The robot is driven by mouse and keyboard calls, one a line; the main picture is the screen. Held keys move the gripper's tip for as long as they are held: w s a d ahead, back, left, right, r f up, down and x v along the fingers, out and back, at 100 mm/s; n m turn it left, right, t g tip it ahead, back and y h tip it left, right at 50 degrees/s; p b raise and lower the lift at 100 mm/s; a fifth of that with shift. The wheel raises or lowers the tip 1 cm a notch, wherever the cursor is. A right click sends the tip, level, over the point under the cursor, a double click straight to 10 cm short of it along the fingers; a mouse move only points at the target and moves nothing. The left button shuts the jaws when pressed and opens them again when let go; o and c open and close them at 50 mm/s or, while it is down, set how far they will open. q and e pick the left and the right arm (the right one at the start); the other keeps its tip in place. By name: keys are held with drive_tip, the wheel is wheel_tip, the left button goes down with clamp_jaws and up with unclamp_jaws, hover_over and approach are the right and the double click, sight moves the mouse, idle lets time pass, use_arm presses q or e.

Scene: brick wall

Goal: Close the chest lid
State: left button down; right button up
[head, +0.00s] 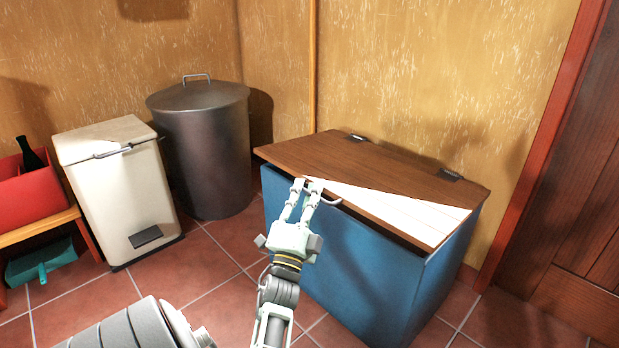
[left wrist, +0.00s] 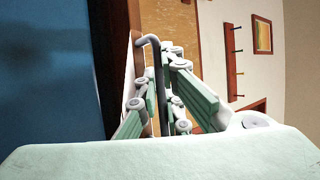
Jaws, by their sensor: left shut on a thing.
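The chest (head: 385,275) is a blue box with a brown wooden lid (head: 350,160), standing against the wall in the head view. The lid lies nearly flat, with a dark narrow gap under its front edge. My left gripper (head: 306,189) is at the lid's front edge, shut on the grey curved handle (head: 328,201). The handle also shows in the left wrist view (left wrist: 157,75), passing between the fingers. The blue chest front (left wrist: 50,80) fills the left of that view. My right gripper is not in view.
A dark metal bin (head: 205,150) and a cream pedal bin (head: 120,190) stand left of the chest. A red box (head: 30,195) sits on a wooden bench at far left. A wooden door (head: 570,180) is at right. The tiled floor before the chest is otherwise open.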

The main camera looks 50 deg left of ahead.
use_arm(q)
drive_tip(key=c, duration=2.2)
unclamp_jaws()
drive_tip(key=shift+a, duration=0.1)
drive_tip(key=shift+r, duration=0.1)
